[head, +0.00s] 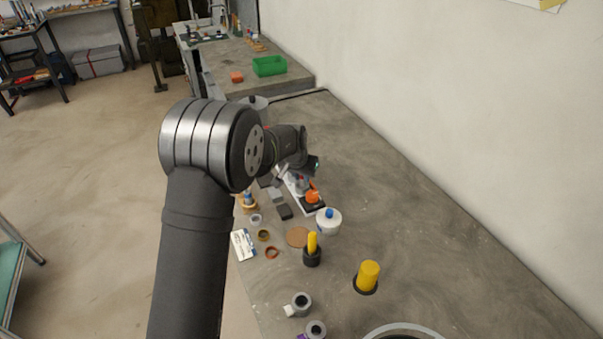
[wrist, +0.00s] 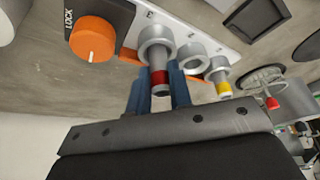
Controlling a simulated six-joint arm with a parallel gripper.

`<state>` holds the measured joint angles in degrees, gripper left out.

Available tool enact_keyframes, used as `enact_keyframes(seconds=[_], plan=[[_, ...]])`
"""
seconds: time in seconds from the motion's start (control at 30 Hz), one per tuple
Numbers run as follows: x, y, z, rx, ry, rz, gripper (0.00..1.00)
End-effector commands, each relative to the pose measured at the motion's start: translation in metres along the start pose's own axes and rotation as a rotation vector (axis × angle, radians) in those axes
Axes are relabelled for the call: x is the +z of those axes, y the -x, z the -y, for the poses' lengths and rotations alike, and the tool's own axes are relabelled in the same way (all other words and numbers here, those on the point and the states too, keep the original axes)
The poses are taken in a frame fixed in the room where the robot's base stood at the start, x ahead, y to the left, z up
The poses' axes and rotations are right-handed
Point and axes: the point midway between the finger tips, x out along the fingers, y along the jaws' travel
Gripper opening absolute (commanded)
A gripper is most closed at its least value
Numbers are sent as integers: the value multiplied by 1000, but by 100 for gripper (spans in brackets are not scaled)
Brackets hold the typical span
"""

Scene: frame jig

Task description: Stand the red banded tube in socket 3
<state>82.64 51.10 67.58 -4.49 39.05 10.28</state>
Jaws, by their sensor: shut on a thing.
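The white frame jig (wrist: 206,22) shows in the wrist view with an orange LOCK knob (wrist: 93,40) and several grey ring sockets. My gripper (wrist: 159,83) has its blue fingers shut on the red banded tube (wrist: 160,78). The tube lines up with a socket ring (wrist: 157,40) beside the knob; I cannot tell how deep it sits. A bare-looking ring (wrist: 191,56) is beside it. A yellow banded tube (wrist: 222,82) stands in the ring beyond. In the head view the jig's orange knob (head: 313,197) shows, and my arm hides much of the jig.
In the head view a white jar with a blue cap (head: 328,222), a black holder with a yellow handle (head: 312,250) and a yellow cylinder (head: 368,275) stand in front of the jig. Dark blocks (head: 284,211) lie beside it. The bench's right side is clear.

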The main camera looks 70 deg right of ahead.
Motion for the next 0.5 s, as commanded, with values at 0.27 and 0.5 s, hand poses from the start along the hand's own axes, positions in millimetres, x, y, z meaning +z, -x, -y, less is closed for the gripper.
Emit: enact_keyframes(seconds=[0.27, 0.5], plan=[[4, -9, 0, 0, 0, 1, 0], [4, -10, 0, 0, 0, 0, 0]])
